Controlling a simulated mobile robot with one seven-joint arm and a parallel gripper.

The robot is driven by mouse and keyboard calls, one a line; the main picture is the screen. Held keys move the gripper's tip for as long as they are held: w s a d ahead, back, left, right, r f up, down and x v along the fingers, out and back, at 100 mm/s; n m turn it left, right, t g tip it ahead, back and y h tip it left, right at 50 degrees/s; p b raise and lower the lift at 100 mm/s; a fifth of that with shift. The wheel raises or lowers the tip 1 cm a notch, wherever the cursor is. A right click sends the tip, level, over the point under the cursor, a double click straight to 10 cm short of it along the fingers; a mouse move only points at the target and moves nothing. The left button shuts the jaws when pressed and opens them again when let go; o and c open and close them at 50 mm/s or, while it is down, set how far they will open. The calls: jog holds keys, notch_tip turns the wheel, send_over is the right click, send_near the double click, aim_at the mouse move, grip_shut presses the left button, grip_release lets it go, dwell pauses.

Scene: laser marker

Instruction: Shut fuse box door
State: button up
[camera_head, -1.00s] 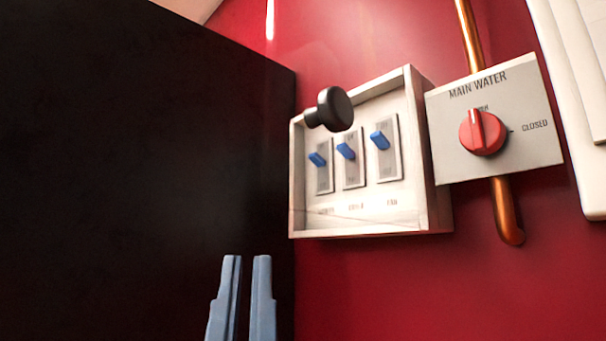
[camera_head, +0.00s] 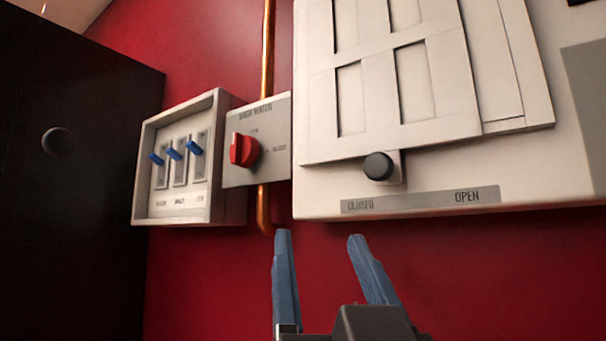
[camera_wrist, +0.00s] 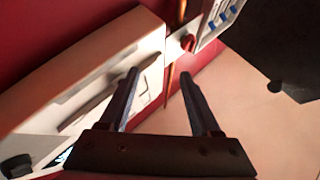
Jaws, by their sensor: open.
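The fuse box (camera_head: 222,205) is a pale, shallow box on the red wall, left of centre in the head view. Its open front shows blue switches (camera_head: 174,154) on grey plates. It also shows in the wrist view (camera_wrist: 212,28) near the top. A round dark knob (camera_head: 58,142) shows to its left, against a large black panel. My gripper (camera_head: 320,237) is open and empty, below and right of the fuse box in the picture. The wrist view shows its spread fingers (camera_wrist: 158,72) with nothing between them.
The main water plate with its red dial (camera_head: 244,150) and a copper pipe (camera_head: 266,60) are right of the fuse box. A large white panel (camera_head: 320,180) with a black knob (camera_head: 379,166) is above my gripper. The black panel (camera_head: 70,240) bounds the left side.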

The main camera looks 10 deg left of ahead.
jog(key=s+a+r+n+g+y, duration=0.1)
jog(key=a+r+n+g+y, duration=0.2)
jog(key=a+n+g+y, duration=0.45)
jog(key=n+g+y, duration=0.5)
jog(key=g+y, duration=0.1)
jog(key=g, duration=0.5)
send_near(62, 145)
jog(key=shift+t, duration=0.25)
jog(key=p+x, duration=0.6)
jog(key=x, duration=0.2)
jog(key=shift+s+p, duration=0.2)
jog(key=shift+p, duration=0.15)
jog(key=shift+w+a+r, duration=0.1)
jog(key=shift+w+a, duration=0.1)
jog(key=shift+a, duration=0.35)
grip_shut()
